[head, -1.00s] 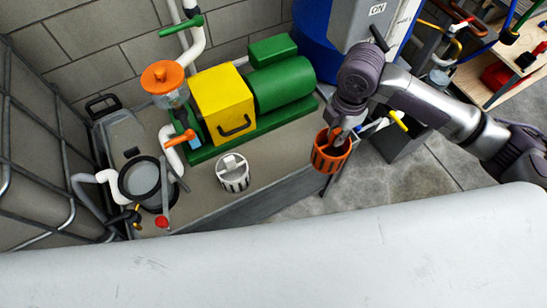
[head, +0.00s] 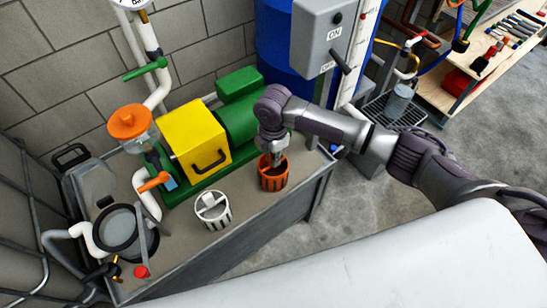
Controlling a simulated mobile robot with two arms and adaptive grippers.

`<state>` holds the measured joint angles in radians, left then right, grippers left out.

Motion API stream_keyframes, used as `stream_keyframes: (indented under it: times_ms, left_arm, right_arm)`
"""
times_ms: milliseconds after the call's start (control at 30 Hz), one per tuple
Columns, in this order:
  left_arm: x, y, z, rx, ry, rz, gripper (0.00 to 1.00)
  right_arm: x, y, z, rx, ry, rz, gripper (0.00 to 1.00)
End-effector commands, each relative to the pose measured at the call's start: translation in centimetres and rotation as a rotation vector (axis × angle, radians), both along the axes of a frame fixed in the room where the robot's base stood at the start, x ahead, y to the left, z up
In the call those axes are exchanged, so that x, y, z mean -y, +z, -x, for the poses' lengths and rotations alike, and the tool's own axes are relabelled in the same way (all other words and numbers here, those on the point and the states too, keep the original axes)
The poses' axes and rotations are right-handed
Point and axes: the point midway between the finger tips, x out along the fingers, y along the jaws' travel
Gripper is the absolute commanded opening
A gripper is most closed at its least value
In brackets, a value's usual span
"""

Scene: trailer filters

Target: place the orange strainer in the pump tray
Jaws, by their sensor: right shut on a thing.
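The orange strainer (head: 273,181), a slatted basket, hangs upright from my right gripper (head: 275,158). The gripper is shut on its upper part; the fingertips are partly hidden in the basket. The strainer appears over the right part of the grey pump tray (head: 262,221), near its front edge and right of the white strainer. I cannot tell whether its bottom touches the tray. A white strainer (head: 212,210) stands on the tray in front of the yellow box. My left gripper is not in view.
The yellow-and-green pump (head: 195,138) stands behind the strainers on the tray. A filter housing with an orange lid (head: 129,122) and a black-rimmed round opening (head: 116,229) are at the left. A grey switch box (head: 325,35) stands behind my right arm. A pale surface (head: 400,265) fills the foreground.

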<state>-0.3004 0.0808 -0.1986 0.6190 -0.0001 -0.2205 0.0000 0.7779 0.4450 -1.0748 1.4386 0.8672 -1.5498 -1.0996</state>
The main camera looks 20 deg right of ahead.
Motion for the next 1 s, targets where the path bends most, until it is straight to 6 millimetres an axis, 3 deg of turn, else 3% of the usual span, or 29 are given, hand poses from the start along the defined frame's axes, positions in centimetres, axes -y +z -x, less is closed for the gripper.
stream_keyframes:
  times_ms: [400,433,567,867,1000]
  left_arm:
    - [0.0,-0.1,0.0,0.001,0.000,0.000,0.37]
    - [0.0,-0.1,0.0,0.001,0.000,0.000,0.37]
    - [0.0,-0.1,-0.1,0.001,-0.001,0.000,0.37]
    - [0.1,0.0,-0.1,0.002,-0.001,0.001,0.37]
    - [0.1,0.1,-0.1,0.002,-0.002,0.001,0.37]
  right_arm:
    - [0.0,-1.1,0.0,0.000,0.001,0.000,0.00]
    - [0.0,-1.1,0.0,0.001,0.001,0.000,0.17]
    - [0.0,-1.1,0.0,0.000,0.001,0.000,0.39]
    - [0.0,-1.0,0.0,0.001,0.001,0.000,0.41]
    - [0.0,0.1,0.0,0.002,0.001,-0.001,0.41]
